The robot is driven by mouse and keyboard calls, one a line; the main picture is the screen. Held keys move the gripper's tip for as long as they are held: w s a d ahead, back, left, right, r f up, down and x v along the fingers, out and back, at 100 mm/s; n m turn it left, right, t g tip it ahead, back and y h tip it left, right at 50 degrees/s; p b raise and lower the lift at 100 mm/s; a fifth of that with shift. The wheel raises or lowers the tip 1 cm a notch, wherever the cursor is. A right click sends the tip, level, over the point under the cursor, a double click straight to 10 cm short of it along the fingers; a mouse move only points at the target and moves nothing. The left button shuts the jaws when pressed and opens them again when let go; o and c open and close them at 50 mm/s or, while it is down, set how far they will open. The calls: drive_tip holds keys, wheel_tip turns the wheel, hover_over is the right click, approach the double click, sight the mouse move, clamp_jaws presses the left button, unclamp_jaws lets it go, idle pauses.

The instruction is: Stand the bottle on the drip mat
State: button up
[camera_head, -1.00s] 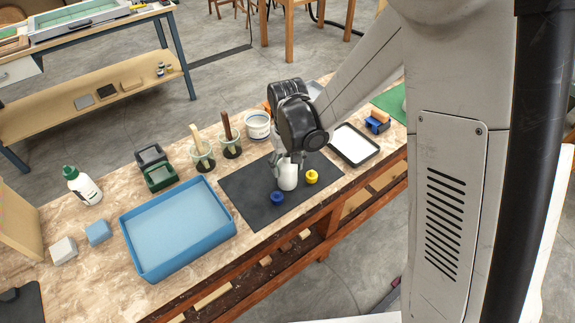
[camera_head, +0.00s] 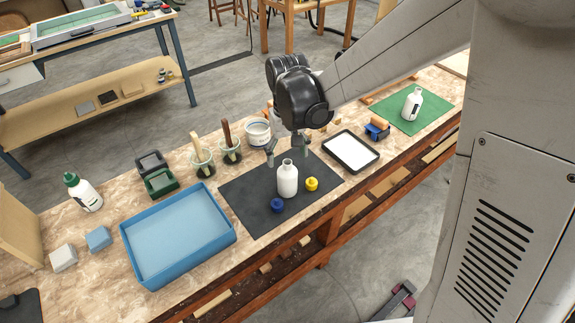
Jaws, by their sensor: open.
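A white bottle with an open neck (camera_head: 288,181) stands upright on the dark grey mat (camera_head: 245,193). My gripper (camera_head: 288,154) is open, its fingertips apart, just above and behind the bottle's neck in the picture. It holds nothing, and the bottle shows clear of the fingers. Another white bottle with a dark label (camera_head: 412,104) stands on a green mat (camera_head: 436,106) at the right. A white bottle with a green cap (camera_head: 84,193) is at the far left. I cannot tell for sure which mat is the drip mat.
A blue cap (camera_head: 277,205) and a yellow cap (camera_head: 312,184) lie close to the bottle on the dark mat. A blue tray (camera_head: 140,268) is to the left, a black-rimmed white tray (camera_head: 372,163) to the right. Cups with brushes (camera_head: 202,166) stand behind.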

wheel_tip(320, 180, up, 4)
drive_tip(key=shift+r, duration=0.2)
drive_tip(key=shift+s+d+r, duration=0.1)
drive_tip(key=shift+d+r, duration=0.05)
drive_tip(key=shift+r, duration=0.05)
drive_tip(key=s+d+r+m+t, duration=0.1)
drive_tip(key=s+d+r+t, duration=0.2)
drive_tip(key=s+d+r, duration=0.2)
drive_tip(key=s+d+r+m+t, duration=0.2)
drive_tip(key=s+d+r, duration=0.3)
drive_tip(key=s+d, duration=0.4)
drive_tip(key=s+t, duration=0.1)
drive_tip(key=s, duration=0.2)
drive_tip(key=shift+d+r+t, duration=0.3)
drive_tip(key=shift+d, duration=0.05)
drive_tip(key=shift+o, duration=0.4)
drive_tip(key=shift+s+d+m+t, duration=0.3)
drive_tip(key=shift+s+d, duration=0.05)
drive_tip(key=shift+s, duration=0.2)
drive_tip(key=shift+f, duration=0.1)
